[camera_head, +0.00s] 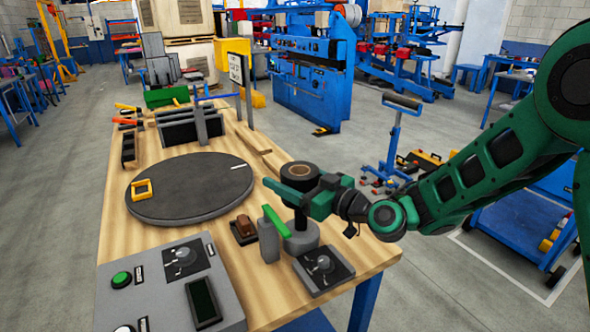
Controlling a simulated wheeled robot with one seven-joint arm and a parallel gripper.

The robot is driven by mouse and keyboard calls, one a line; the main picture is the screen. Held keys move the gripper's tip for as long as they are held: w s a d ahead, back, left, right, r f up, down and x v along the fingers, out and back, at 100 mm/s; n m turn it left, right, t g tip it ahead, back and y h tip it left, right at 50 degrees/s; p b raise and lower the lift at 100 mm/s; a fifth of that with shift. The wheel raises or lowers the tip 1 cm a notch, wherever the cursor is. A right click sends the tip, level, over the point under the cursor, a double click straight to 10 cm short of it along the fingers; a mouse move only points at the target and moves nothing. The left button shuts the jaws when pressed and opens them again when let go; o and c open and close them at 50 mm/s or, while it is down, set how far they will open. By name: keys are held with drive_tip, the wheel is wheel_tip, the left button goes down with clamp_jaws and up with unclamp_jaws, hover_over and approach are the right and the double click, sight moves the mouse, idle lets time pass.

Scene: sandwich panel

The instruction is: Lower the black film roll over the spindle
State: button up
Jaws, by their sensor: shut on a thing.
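The black film roll (299,177) has a brown ring-shaped core showing at its top. My gripper (293,188) is shut on it from the right, with a green finger across its near side. The roll is upright and raised above the bench. The spindle (301,238) stands below it, with a wide grey round base and a dark upright part under the roll. The roll looks roughly in line above the spindle. The gripper hides the gap between them, so I cannot tell whether the spindle's top is inside the core.
A grey block with a green bar (273,219) stands close left of the spindle. A dial box (323,268) sits in front of it. A large dark turntable (195,190) with a yellow frame (141,190) is to the left. A control panel (165,300) fills the near edge.

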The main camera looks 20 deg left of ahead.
drive_tip(key=shift+f, duration=3.05)
drive_tip(key=shift+s+d, duration=0.1)
drive_tip(key=shift+d, duration=0.15)
drive_tip(key=o, duration=1.3)
